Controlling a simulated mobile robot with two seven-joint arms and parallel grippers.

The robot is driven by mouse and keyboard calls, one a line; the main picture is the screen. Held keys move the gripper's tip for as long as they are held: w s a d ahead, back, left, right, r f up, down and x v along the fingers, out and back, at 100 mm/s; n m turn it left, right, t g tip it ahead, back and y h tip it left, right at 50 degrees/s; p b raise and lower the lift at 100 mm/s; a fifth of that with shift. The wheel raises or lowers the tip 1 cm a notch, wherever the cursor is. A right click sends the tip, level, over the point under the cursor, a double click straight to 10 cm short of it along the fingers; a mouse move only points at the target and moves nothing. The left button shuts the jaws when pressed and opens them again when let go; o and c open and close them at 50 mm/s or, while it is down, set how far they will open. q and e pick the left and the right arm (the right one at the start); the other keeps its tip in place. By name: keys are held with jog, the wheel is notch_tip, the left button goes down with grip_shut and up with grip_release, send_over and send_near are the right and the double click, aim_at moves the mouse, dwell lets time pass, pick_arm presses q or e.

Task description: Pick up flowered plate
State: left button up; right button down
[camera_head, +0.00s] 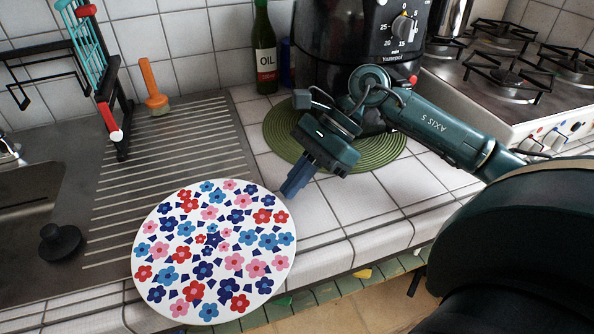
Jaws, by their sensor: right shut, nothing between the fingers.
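The flowered plate (220,262) is round and white with red, pink and blue flowers. It lies across the right end of the ribbed metal drainboard and the tiled counter, its near edge reaching over the counter's front edge. My right gripper (292,188) is shut and empty. It points down and left, just beyond the plate's upper right rim in the picture. I cannot tell whether its blue fingertips touch the rim. My left gripper is out of view.
A black appliance (345,50) stands on a green round mat (290,140) behind my right gripper. An oil bottle (264,55), an orange brush (153,85) and a dish rack (108,90) stand at the back. A gas stove (510,75) is at right. Bare tiles (385,205) lie right of the plate.

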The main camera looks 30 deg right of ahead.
aim_at(261, 204)
jog(key=shift+a+b, duration=0.85)
jog(key=shift+a, duration=1.7)
jog(key=shift+d+r, duration=0.1)
jog(key=shift+r, duration=0.05)
